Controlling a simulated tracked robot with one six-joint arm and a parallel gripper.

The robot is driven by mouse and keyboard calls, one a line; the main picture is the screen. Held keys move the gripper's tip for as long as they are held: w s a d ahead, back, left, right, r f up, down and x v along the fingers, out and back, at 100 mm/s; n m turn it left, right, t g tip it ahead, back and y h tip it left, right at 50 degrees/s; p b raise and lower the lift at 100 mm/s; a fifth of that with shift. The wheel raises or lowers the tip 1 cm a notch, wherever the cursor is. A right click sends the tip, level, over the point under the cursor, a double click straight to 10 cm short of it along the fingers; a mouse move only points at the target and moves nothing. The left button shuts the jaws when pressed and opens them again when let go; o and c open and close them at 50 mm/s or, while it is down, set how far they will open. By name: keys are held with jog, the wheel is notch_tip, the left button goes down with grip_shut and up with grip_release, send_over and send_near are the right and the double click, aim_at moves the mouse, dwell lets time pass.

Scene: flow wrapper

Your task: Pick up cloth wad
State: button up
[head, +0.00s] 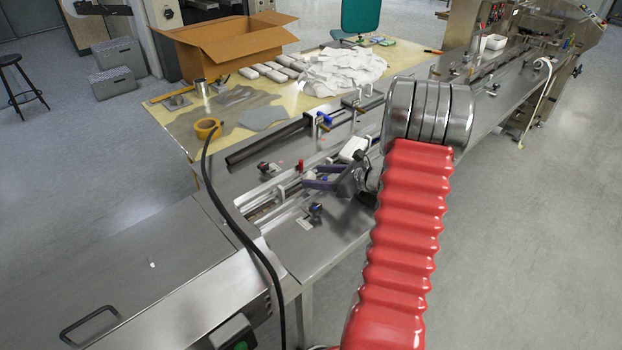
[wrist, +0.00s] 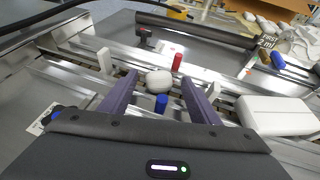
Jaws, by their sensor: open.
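A small pale rounded lump (wrist: 159,81), which looks like the cloth wad, lies on the conveyor track in the wrist view. My gripper (wrist: 159,77) is open above the track, with one purple finger on each side of the lump. Gaps show between the lump and both fingers, and I cannot tell its height relative to the fingertips. In the head view my gripper (head: 305,177) hangs over the track; I cannot make out the lump there.
A red post (wrist: 177,62) and a blue post (wrist: 161,103) stand close to the lump. A white package (wrist: 275,115) lies to the right on the track. Behind are a yellowish table with a white cloth pile (head: 342,72), a cardboard box (head: 225,45) and a tape roll (head: 207,128).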

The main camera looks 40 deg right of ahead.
aim_at(315, 177)
jog(key=shift+w+a+f, duration=0.2)
jog(key=shift+w+f, duration=0.1)
jog(key=shift+w, duration=0.35)
jog(key=shift+c, duration=0.4)
jog(key=c, duration=1)
notch_tip(315, 177, up, 10)
dwell(0.6)
